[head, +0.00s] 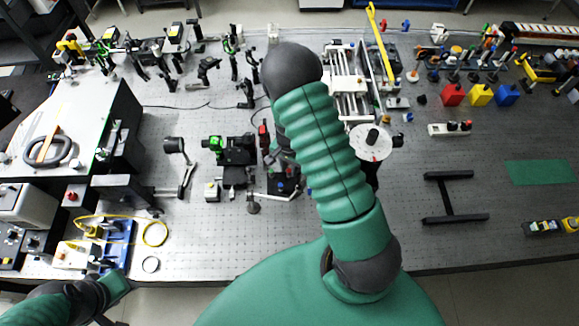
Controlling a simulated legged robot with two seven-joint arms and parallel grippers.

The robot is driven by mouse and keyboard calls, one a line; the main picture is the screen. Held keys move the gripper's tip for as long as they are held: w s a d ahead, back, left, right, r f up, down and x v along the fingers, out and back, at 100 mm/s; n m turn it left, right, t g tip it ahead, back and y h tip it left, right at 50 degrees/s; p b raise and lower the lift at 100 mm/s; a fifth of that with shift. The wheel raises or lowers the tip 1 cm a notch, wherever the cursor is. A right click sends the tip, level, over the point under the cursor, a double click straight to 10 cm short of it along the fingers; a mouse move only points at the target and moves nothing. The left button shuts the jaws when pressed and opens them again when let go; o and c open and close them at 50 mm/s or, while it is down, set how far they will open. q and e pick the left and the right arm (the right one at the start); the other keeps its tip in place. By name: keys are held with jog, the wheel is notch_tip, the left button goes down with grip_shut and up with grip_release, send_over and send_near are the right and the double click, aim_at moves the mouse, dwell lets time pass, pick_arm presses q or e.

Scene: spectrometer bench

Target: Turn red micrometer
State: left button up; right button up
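A small red part (263,132), possibly the red micrometer, stands at the right side of a black optical stage (238,150) with green parts, near the middle of the bench. My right arm rises across the middle of the head view and bends back down behind itself. The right gripper (275,156) shows only as a small dark shape beside this arm, close to the red part. I cannot tell whether it touches it, nor whether its fingers are open. My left arm shows at the bottom left corner; its gripper is not visible.
The perforated bench (440,240) has free room at front right. A black H-shaped frame (447,197) and a green mat (541,172) lie there. A white round dial (370,148) stands right of my arm. A post with an arm (182,170) stands left of the stage.

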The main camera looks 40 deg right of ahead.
aim_at(289, 169)
jog(key=shift+o, duration=1)
notch_tip(289, 169, up, 17)
jog(key=b, duration=0.2)
jog(key=shift+f, duration=0.15)
jog(key=shift+w, duration=0.15)
